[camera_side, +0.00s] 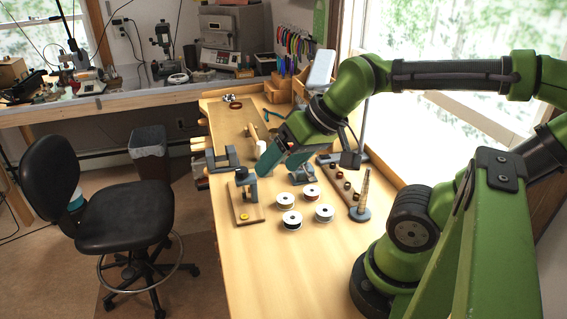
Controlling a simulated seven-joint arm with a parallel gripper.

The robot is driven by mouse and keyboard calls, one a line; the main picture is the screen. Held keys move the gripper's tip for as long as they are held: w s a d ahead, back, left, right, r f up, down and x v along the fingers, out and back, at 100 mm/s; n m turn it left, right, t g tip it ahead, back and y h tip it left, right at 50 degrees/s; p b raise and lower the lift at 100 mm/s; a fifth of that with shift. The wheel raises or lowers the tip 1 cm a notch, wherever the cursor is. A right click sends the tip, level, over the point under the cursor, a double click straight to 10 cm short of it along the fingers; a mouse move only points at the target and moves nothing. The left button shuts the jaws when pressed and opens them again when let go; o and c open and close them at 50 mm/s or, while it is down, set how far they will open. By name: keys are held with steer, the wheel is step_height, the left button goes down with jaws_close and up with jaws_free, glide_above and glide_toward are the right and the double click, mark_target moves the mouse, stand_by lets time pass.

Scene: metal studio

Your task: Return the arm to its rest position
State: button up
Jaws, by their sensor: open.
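My green arm reaches in from the right and bends down over the wooden workbench (265,282). My gripper (264,170) hangs above the middle of the bench, tilted down to the left. It is open, and I see nothing held in it. It is close to a small vise-like tool (244,186) on a wooden board. The fingertips are small and partly lost against the tools behind. I cannot tell how far above the bench top they are.
Several wire spools (292,219) lie below my gripper. A tapered ring stick (363,195) stands to their right, beside a dark strip with round pieces (345,188). A grey vise (222,158) sits on the left edge. The near bench top is clear. A black chair (125,215) stands left.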

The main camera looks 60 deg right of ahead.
steer(key=shift+s+a+r, duration=0.2)
